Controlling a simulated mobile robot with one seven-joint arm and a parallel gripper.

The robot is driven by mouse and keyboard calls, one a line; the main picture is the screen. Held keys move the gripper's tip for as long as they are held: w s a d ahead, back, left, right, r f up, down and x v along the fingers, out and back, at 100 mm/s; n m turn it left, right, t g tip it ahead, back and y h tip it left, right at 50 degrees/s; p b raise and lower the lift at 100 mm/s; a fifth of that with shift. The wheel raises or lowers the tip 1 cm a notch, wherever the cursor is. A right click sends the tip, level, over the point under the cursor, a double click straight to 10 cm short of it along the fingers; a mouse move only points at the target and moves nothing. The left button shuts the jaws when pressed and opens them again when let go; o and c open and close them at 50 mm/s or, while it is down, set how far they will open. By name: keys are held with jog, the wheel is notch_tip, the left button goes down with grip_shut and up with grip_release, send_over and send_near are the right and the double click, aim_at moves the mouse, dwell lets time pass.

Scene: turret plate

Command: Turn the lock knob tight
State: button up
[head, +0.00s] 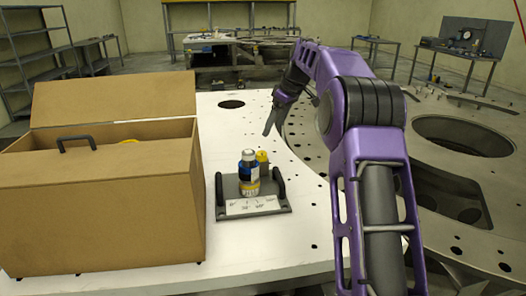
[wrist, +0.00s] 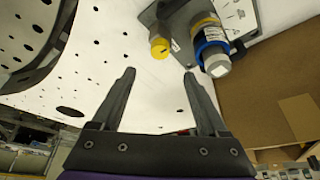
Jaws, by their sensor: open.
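A grey base plate (head: 226,212) with two black handles and a white scale label lies on the white table. On it stands an upright post (head: 248,170) with a blue band, a yellow-and-white lower part and a silver cap. A small yellow knob (head: 262,156), likely the lock knob, sits just behind the post and is partly hidden by it. In the wrist view, the yellow knob (wrist: 159,48) shows beyond the fingertips and the blue post (wrist: 211,40) lies to its right. My gripper (wrist: 159,75) is open and empty, apart from the knob. In the head view my gripper (head: 270,122) hangs above and behind the fixture.
A large brown box (head: 100,215) with a raised lid and a dark handle stands left of the fixture. A big metal plate (head: 462,205) with round openings lies to the right. The white table (head: 225,135) is mostly clear behind the fixture, with a few holes.

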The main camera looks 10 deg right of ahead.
aim_at(262, 153)
jog(key=x, duration=1.1)
grip_shut()
